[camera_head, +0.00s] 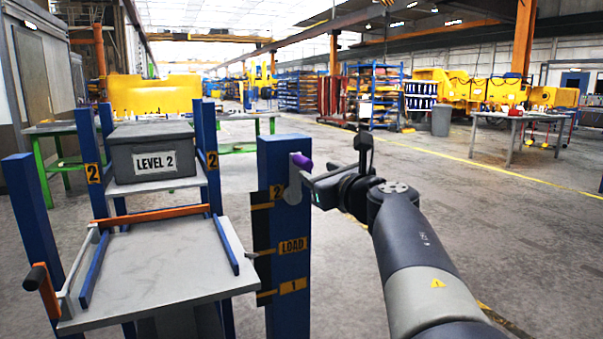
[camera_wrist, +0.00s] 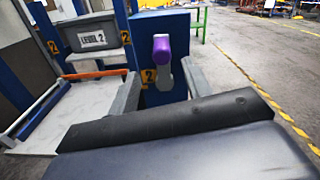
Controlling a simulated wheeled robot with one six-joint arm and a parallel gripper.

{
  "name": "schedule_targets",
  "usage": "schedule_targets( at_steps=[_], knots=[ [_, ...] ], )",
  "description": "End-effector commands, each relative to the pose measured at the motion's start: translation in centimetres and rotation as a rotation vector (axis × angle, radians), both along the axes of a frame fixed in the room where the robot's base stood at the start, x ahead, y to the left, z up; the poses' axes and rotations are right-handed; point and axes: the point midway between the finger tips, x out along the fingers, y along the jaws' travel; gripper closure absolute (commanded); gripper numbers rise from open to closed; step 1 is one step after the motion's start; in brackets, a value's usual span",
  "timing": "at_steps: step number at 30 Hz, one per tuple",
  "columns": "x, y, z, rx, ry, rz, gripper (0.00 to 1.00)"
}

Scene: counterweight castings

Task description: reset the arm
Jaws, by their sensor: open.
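My gripper (camera_head: 312,178) is open at the end of my arm, beside the blue post (camera_head: 285,149) on its right. In the wrist view its two grey fingers (camera_wrist: 161,76) stand apart with nothing held. A lever with a purple knob (camera_head: 300,160) and a grey arm (camera_head: 293,188) is on the post. In the wrist view the purple knob (camera_wrist: 161,47) shows beyond and between the fingers. I cannot tell the exact gap between knob and fingers. The post carries yellow marks reading 2, LOAD and 1.
Left of the post, a grey bin marked LEVEL 2 (camera_head: 153,160) sits on a raised shelf. A grey platform (camera_head: 160,262) with blue rails and an orange bar (camera_head: 150,216) is in front. Open floor (camera_head: 480,230) lies to the right; a work table (camera_head: 522,117) stands farther back.

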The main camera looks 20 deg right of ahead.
Motion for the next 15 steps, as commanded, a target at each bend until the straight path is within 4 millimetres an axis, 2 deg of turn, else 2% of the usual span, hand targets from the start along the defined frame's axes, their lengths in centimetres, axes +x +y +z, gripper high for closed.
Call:
schedule_targets(
  at_steps=[5,8,15],
  knots=[
    [0.3,0.0,0.0,0.0,0.0,0.001,0.53],
    [1.2,0.0,0.0,0.001,0.001,0.0,0.53],
    [5.0,0.2,-0.1,0.001,0.001,0.002,0.53]
  ],
)
